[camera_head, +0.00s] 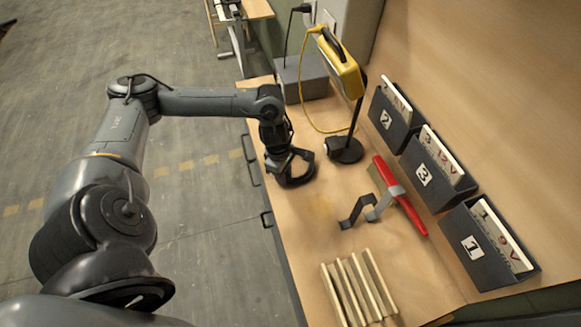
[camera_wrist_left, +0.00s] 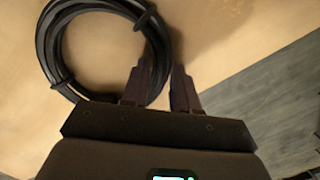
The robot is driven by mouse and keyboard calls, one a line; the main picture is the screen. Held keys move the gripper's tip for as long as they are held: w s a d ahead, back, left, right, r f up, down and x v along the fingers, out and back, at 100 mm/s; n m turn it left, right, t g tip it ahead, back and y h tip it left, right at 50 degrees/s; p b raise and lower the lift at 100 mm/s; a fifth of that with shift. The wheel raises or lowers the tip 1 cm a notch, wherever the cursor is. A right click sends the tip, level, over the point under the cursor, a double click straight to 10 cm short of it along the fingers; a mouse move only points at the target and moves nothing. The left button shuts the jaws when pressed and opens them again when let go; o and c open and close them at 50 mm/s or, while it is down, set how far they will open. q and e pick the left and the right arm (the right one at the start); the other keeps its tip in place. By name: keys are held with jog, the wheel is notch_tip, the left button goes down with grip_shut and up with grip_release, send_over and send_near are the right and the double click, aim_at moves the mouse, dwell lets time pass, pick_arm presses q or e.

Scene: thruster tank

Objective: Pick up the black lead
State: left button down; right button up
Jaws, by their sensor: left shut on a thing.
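The black lead (camera_head: 306,176) is a coiled black ring near the table's left edge, beyond the wooden slats. In the left wrist view the coil (camera_wrist_left: 43,48) fills the upper left, bound with ties. My left gripper (camera_head: 284,164) reaches down over it. In the left wrist view its two fingers (camera_wrist_left: 166,75) are closed on the right side of the coil, one finger inside the ring and one outside. Whether the coil touches the table or hangs just above it, I cannot tell. My right gripper is not in view.
The wooden table (camera_head: 318,222) holds a black stand (camera_head: 346,149), a yellow device (camera_head: 338,62) with a yellow cable, a grey box (camera_head: 303,78), a red bar (camera_head: 401,197), a dark bracket (camera_head: 356,211) and wooden slats (camera_head: 350,290). Numbered bins (camera_head: 474,247) line the right side.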

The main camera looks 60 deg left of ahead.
pick_arm(q)
jog(key=shift+r, duration=0.15)
jog(key=shift+r, duration=0.5)
notch_tip(320, 180, up, 2)
jog(key=shift+r, duration=0.1)
jog(key=shift+w+d+r+p, duration=0.2)
jog(key=shift+w+d+r, duration=0.05)
jog(key=shift+d+r, duration=0.3)
jog(key=shift+w+d+r+p, duration=0.15)
jog(key=shift+w+d+r, duration=0.05)
jog(key=shift+d+r, duration=0.3)
jog(key=w+d+r+p, duration=0.3)
jog(key=d+r+p, duration=0.2)
jog(key=d, duration=0.4)
jog(key=shift+r+p, duration=0.2)
jog(key=shift+p, duration=0.4)
jog(key=shift+a, duration=0.1)
